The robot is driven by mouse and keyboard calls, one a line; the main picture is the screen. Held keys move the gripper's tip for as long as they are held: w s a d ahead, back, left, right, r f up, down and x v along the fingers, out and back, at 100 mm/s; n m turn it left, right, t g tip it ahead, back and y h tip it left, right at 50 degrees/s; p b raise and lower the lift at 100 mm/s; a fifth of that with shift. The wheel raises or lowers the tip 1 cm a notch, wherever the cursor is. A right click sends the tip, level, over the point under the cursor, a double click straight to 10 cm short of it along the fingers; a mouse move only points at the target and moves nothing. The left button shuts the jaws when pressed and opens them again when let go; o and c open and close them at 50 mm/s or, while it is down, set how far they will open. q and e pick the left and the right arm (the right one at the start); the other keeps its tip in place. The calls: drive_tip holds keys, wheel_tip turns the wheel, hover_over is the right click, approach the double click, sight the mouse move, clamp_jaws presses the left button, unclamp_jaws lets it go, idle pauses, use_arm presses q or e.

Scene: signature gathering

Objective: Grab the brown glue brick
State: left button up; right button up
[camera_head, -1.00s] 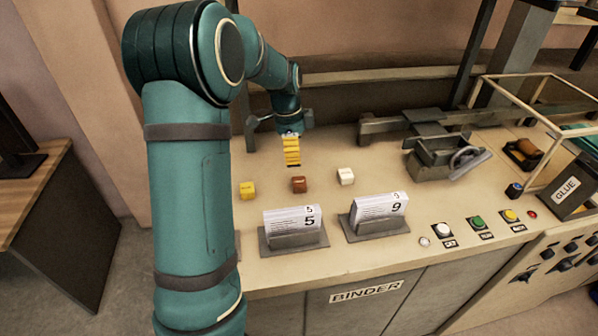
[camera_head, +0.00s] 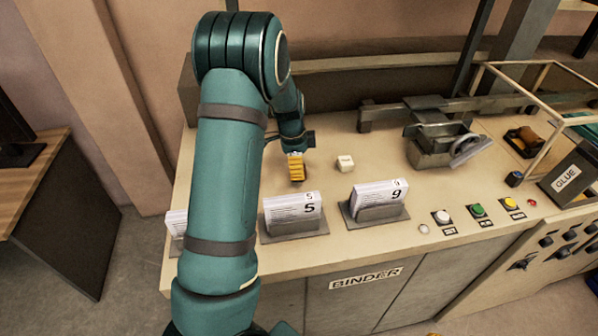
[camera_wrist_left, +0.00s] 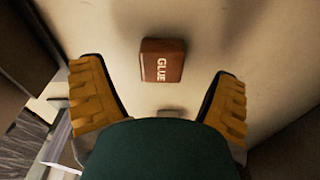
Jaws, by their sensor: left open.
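The brown glue brick (camera_wrist_left: 162,60) lies on the tabletop in the left wrist view, with "GLUE" in white letters on it. My left gripper (camera_wrist_left: 158,82) is open, with one yellow-padded finger to each side of the brick and a gap on both sides. The brick sits slightly beyond the fingertips in that picture. In the head view my left gripper (camera_head: 296,168) points down over the table and hides the brown brick.
Card holders marked 5 (camera_head: 294,212) and 9 (camera_head: 378,201) stand nearer the front edge.

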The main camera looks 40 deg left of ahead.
use_arm(q)
drive_tip(key=shift+w+d+f, duration=0.1)
drive_tip(key=shift+w+f, duration=0.05)
drive_tip(key=shift+f, duration=1.2)
drive_tip(key=c, duration=1.3)
drive_tip(key=shift+c, duration=0.2)
drive_tip(key=shift+r, duration=0.15)
